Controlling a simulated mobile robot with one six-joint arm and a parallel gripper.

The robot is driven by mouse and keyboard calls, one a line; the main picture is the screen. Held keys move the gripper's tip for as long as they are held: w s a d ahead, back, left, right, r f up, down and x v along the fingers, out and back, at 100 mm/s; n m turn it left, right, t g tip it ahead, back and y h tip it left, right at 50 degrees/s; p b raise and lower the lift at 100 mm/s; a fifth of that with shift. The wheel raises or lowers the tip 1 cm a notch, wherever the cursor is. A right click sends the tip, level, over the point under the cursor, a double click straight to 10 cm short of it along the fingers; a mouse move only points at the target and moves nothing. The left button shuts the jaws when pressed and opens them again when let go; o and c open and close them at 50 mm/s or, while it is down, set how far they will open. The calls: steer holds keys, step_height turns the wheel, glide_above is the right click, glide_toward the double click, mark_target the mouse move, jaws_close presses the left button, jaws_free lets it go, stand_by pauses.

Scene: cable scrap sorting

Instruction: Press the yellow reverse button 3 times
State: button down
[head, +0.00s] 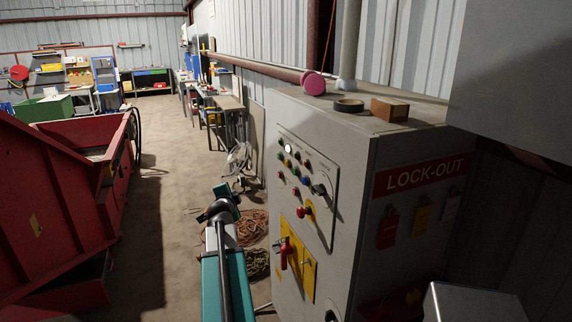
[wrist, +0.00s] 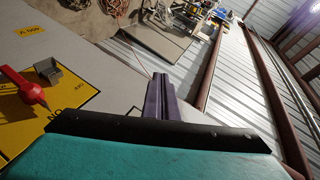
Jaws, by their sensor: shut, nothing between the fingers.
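The grey control cabinet (head: 335,190) stands right of centre in the head view, with a button panel (head: 318,205) on its left-facing side. The panel carries small red, green, white, blue and yellow controls. They are too small to tell surely which is the yellow reverse button. My teal arm reaches forward left of the panel, apart from it; its fingertips are not clear there. In the wrist view my gripper (wrist: 161,82) is shut and empty, its purple fingers together. That view shows a red handle (wrist: 22,88) on a yellow plate at left, but no yellow button.
A red handle (head: 285,252) juts out low on the cabinet. On top lie a pink disc (head: 313,84), a dark ring (head: 348,105) and a brown block (head: 390,109). A red machine (head: 60,210) stands left; cable heaps (head: 252,226) lie on the floor. The aisle between is mostly clear.

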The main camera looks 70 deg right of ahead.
mark_target(287, 163)
steer(key=s+r+n+g+h+p, duration=0.1)
steer(key=s+r+n+g+h, duration=0.1)
steer(key=s+r+g, duration=0.4)
step_height(287, 163, up, 5)
steer(key=shift+s+r+h, duration=0.15)
steer(key=shift+s+h, duration=0.25)
steer(key=shift+s, duration=0.7)
steer(key=shift+s, duration=0.15)
steer(key=s+d+p, duration=0.3)
steer(key=s+d, duration=0.2)
steer(key=s, duration=0.1)
steer(key=shift+s+d+p, duration=0.25)
steer(key=shift+s+p, duration=0.05)
